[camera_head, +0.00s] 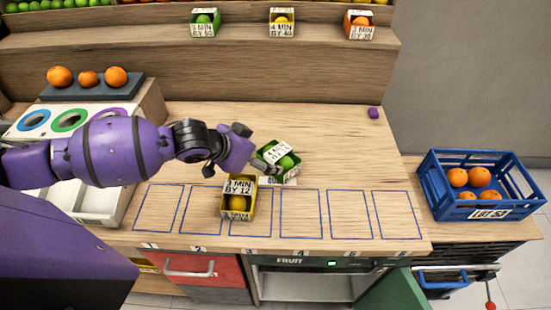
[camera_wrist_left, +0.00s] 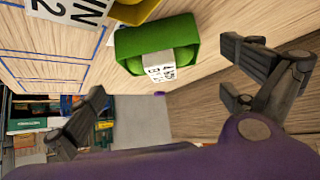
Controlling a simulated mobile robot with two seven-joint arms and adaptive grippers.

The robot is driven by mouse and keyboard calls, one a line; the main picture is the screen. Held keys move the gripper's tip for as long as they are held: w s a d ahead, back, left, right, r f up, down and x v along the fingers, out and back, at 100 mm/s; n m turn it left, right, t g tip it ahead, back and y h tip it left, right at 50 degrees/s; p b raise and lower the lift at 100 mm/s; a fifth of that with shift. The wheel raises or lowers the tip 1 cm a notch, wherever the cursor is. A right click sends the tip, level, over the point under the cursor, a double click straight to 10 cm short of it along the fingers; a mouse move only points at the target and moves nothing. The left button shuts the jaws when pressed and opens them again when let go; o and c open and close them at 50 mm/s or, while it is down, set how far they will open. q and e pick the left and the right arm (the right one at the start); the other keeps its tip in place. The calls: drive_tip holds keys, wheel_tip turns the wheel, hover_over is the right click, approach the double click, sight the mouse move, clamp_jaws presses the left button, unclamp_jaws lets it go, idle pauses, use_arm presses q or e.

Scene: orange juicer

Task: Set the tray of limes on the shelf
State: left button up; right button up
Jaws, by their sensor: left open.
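A green tray of limes (camera_head: 293,175) with a white label sits turned at an angle on the wooden counter, behind the marked squares. In the left wrist view the green tray (camera_wrist_left: 185,35) lies beyond the fingers, roughly between them in the picture. My left gripper (camera_head: 250,147) is open and empty, just left of the green tray in the head view. Whether a finger touches the tray is unclear. The wooden shelf (camera_head: 130,28) runs along the back, higher than the counter. My right gripper is not in view.
A yellow tray of lemons (camera_head: 238,215) stands in front of the green tray, close to it. Small green (camera_head: 205,33), yellow (camera_head: 281,33) and orange (camera_head: 361,35) trays stand apart on the shelf. A blue crate (camera_head: 447,205) holds oranges at right. The counter's back right is mostly clear.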

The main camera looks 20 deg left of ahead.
sight(272, 156)
use_arm(q)
drive_tip(key=x, duration=0.7)
drive_tip(key=shift+w+d, duration=0.15)
drive_tip(key=shift+w, duration=0.05)
drive_tip(key=shift+c, duration=0.4)
drive_tip(key=c, duration=1)
